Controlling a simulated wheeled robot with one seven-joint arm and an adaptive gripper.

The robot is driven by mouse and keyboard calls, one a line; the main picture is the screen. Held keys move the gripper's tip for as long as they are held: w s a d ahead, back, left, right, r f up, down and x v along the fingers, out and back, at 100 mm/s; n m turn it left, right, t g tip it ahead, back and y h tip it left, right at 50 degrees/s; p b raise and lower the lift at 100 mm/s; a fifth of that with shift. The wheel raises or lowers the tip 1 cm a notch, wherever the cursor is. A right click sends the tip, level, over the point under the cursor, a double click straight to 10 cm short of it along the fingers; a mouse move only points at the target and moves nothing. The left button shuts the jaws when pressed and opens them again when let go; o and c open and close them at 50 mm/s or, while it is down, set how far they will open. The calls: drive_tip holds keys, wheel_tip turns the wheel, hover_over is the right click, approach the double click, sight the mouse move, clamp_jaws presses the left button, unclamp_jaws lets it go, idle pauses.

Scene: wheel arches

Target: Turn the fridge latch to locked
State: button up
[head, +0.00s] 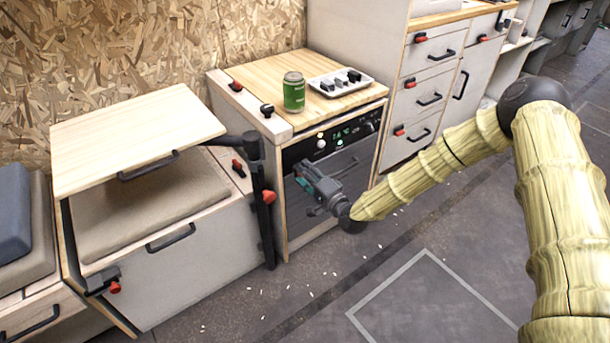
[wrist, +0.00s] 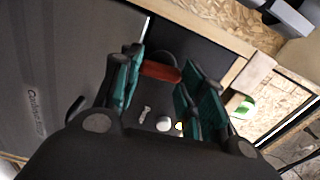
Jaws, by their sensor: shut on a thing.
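The fridge has a dark front (head: 352,160) set in a pale wooden cabinet, with lit controls along its top edge. In the wrist view its dark door (wrist: 60,60) with pale lettering fills the left. The red latch (wrist: 160,71) lies between the teal-padded fingers of my gripper (wrist: 164,66), slightly tilted across the picture. In the head view my gripper (head: 304,176) is at the left part of the fridge front and hides the latch. My gripper is shut on the latch. I cannot tell whether the latch stands at locked.
A green can (head: 293,92) and a white tray (head: 340,82) of small dark things stand on the wooden top. Drawers (head: 425,95) stand right; the floor in front is open.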

drive_tip(key=shift+d+f+m, duration=0.1)
drive_tip(key=shift+m, duration=0.5)
drive_tip(key=o, duration=1)
drive_tip(key=v, duration=1.2)
